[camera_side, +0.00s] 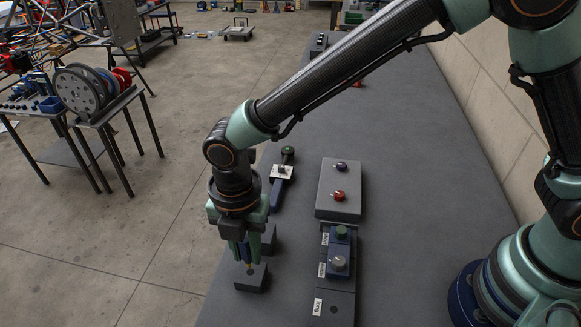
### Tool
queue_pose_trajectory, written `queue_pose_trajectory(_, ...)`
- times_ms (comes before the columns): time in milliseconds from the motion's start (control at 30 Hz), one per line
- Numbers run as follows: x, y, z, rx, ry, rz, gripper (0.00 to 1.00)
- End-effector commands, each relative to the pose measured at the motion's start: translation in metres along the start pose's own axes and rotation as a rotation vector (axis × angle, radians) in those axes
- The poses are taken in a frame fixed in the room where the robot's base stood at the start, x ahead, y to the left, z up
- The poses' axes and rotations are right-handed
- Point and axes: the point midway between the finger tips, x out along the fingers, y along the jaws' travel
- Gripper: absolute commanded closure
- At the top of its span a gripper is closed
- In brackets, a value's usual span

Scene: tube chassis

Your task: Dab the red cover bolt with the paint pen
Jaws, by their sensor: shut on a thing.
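The red cover bolt (339,196) stands on the front part of a grey cover block (325,185), in front of a dark blue bolt (341,167). My gripper (243,250) points down, left of the cover block and nearer the camera. It is shut on a slim thing, seemingly the paint pen (249,269), which shows a yellow part below the fingers. The pen's lower end is at the top of a small dark grey block (251,281); I cannot tell whether it sits in the block or just above. The fingers hide most of the pen.
A labelled dark strip (334,309) bears a blue piece with a green knob (342,232) and a grey knob (338,263). A second grey block (268,238) stands behind my gripper. A black-knobbed fixture (287,155) lies farther back. The bench (420,170) is clear right of the cover.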

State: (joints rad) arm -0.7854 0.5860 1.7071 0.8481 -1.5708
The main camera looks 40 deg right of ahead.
Motion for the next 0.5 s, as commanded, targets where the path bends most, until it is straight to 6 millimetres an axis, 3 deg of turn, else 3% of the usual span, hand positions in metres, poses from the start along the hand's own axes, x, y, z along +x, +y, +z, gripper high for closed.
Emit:
queue_pose_trajectory(267, -0.002, -0.002, 0.008, 0.023, 0.000, 0.000, 1.00)
queue_pose_trajectory(367, -0.005, -0.008, 0.028, 0.080, 0.000, 0.001, 1.00)
queue_pose_trajectory(500, -0.015, -0.027, 0.074, 0.222, 0.000, 0.002, 1.00)
